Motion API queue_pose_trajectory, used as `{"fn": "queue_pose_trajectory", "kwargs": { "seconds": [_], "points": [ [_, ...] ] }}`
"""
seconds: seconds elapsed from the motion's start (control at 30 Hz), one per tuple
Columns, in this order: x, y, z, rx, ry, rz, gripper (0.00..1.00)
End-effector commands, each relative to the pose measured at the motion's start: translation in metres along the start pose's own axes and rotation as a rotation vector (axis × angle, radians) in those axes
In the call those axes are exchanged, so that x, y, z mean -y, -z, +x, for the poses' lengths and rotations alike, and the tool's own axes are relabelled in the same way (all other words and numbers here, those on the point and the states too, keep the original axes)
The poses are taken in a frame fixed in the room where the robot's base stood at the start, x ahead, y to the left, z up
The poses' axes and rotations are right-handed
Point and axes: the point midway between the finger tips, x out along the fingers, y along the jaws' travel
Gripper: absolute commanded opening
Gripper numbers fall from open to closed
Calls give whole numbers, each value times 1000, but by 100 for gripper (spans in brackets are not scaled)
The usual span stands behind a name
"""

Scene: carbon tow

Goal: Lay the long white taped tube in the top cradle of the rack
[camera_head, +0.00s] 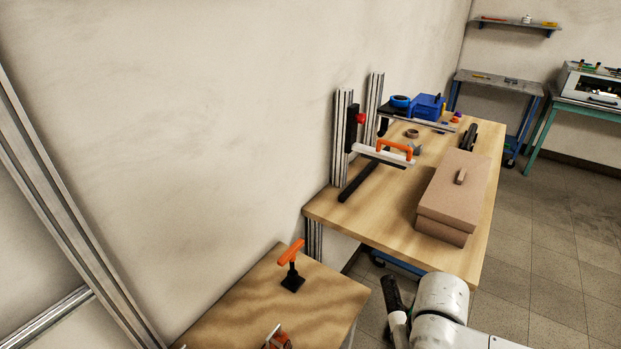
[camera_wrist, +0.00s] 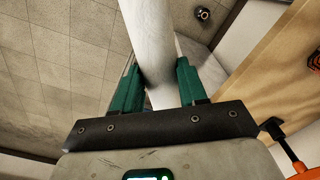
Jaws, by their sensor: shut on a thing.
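The white tube (camera_wrist: 150,40) runs from the top edge of the wrist view down between the two green fingers of my gripper (camera_wrist: 157,66). My gripper is shut on it. Only a short stretch of the tube shows; its ends and any tape are out of view or hidden. I cannot make out my gripper or the tube in the head view, where my pale arm shows at the lower right. I cannot be sure which structure is the rack. Upright metal posts (camera_head: 342,145) stand on the farther wooden table, and a large metal frame (camera_head: 60,190) stands at the left.
An orange-handled clamp (camera_head: 291,265) stands on the nearer wooden table (camera_head: 235,310). The farther table (camera_head: 370,225) holds a brown box (camera_head: 455,195), a blue box (camera_head: 428,106) and an orange-handled bar (camera_head: 390,153). Bare floor (camera_head: 550,250) lies at the right.

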Motion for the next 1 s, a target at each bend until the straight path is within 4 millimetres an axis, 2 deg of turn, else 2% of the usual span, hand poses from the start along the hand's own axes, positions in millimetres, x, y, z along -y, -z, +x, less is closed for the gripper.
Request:
{"fn": "queue_pose_trajectory", "kwargs": {
  "seconds": [0.2, 0.4, 0.6, 1.0],
  "points": [
    [0, -9, 36, 1, 0, 0, 0],
    [1, -15, 59, -2, -1, -6, 0],
    [5, -15, 62, -8, 6, -11, 0],
    [1, -16, 61, -1, -2, -7, 0]
  ]
}}
